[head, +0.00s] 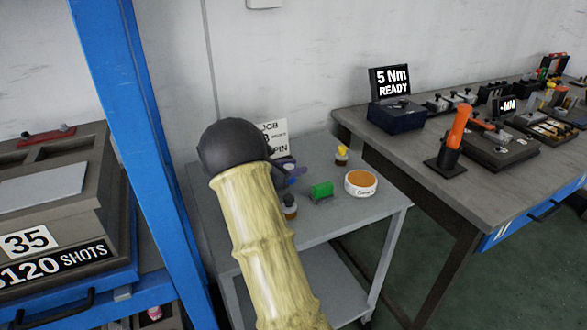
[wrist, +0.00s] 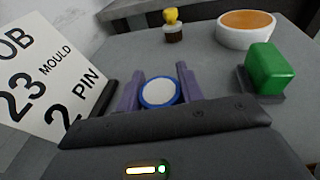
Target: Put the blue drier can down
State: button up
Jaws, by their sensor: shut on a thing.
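The blue drier can (wrist: 159,92) shows in the wrist view as a round blue rim with a whitish top. My gripper (wrist: 159,88) has its two purple fingers on either side of the can and is shut on it. In the head view my gripper (head: 292,174) is over the grey cart top (head: 335,222), partly hidden behind my dark wrist. The can is hard to make out there. I cannot tell whether its base touches the cart top.
A green block (head: 321,190), a white tub with orange contents (head: 360,183) and a yellow-topped bottle (head: 341,156) stand right of my gripper. A brown bottle (head: 289,208) is close in front. A white sign (wrist: 45,85) stands at left. The cart's front right is clear.

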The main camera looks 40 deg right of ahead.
jog(key=o, duration=1)
jog(key=shift+a, duration=0.1)
jog(key=a, duration=0.2)
jog(key=a+r, duration=0.1)
jog(key=a, duration=0.4)
jog(key=shift+a+r+p, duration=0.1)
jog(key=shift+r+p, duration=0.2)
